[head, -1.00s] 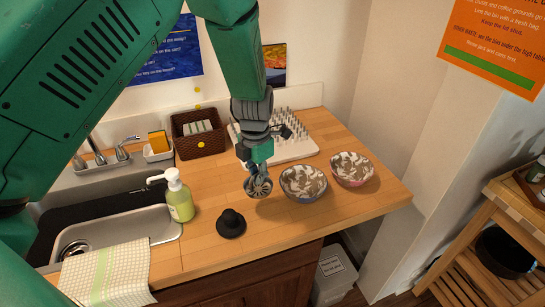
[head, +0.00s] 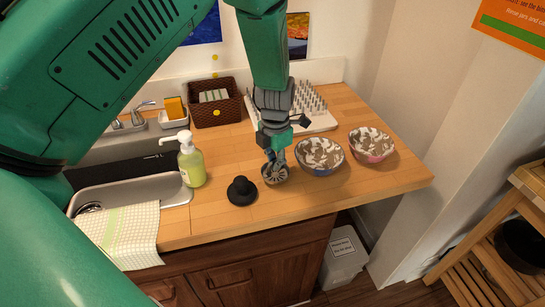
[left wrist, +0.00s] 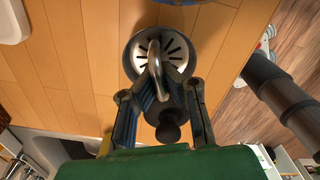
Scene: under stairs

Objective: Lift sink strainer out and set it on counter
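The metal sink strainer (head: 275,174) is over the wooden counter (head: 225,150), between the black stopper (head: 241,193) and the near patterned bowl (head: 319,157). My left gripper (head: 272,160) points down at it. In the left wrist view the strainer (left wrist: 182,52) shows its slotted face and loop handle, and my left fingers (left wrist: 163,88) close on that handle. The strainer looks slightly tilted and very low; I cannot tell whether it touches the wood. The sink (head: 145,190) is at the left, with its drain (head: 88,208) partly hidden. My right gripper is not in view.
A green soap bottle (head: 191,166) stands by the sink, and a checked towel (head: 122,236) hangs over its front edge. A second bowl (head: 372,145), a brown basket (head: 214,107) and a spiked drying rack (head: 318,118) stand farther right and back.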

